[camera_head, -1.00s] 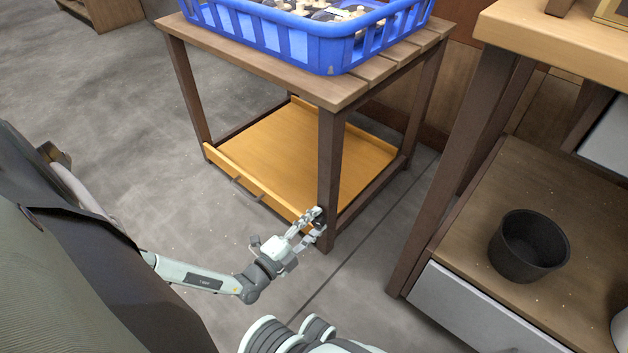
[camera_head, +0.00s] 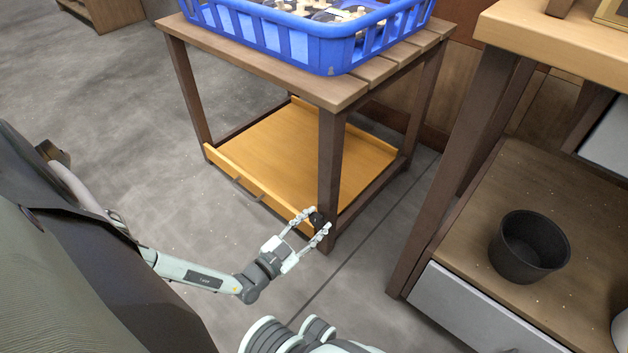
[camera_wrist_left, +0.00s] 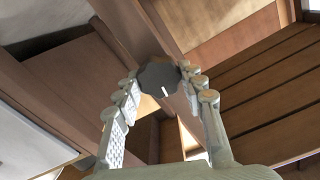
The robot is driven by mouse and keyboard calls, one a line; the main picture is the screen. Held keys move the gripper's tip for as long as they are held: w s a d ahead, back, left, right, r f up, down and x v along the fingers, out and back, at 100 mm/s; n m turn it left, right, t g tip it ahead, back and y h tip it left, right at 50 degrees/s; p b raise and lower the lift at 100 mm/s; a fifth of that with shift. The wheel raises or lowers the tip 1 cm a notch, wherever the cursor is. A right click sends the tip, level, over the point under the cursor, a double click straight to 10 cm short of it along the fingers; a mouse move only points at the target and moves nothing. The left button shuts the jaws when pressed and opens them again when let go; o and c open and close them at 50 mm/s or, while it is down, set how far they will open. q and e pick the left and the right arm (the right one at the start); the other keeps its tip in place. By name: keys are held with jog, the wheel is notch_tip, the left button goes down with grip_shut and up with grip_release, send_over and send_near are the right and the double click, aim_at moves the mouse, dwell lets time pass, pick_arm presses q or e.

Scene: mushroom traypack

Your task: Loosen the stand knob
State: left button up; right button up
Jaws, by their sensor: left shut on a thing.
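The stand (camera_head: 330,180) is a dark-legged wooden table with a slatted top and a low yellow-orange shelf. Its round black knob (camera_head: 317,218) is low on the near leg. In the left wrist view the knob (camera_wrist_left: 158,77) is a dark scalloped disc with a white mark pointing down and slightly right. My left gripper (camera_head: 316,219) is shut on the knob, with one finger on each side of it. The fingers hide part of the knob's rim. My right gripper is not in view.
A blue crate (camera_head: 290,42) of mushrooms stands on the stand's top. To the right is a workbench (camera_head: 570,45) with a lower shelf holding a black pot (camera_head: 528,246). A narrow strip of floor separates stand and bench.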

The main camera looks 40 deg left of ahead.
pick_arm(q)
jog(key=shift+n, duration=1.1)
jog(key=o, duration=1.2)
jog(key=shift+c, duration=0.2)
jog(key=s+a, duration=0.1)
jog(key=s, duration=1.1)
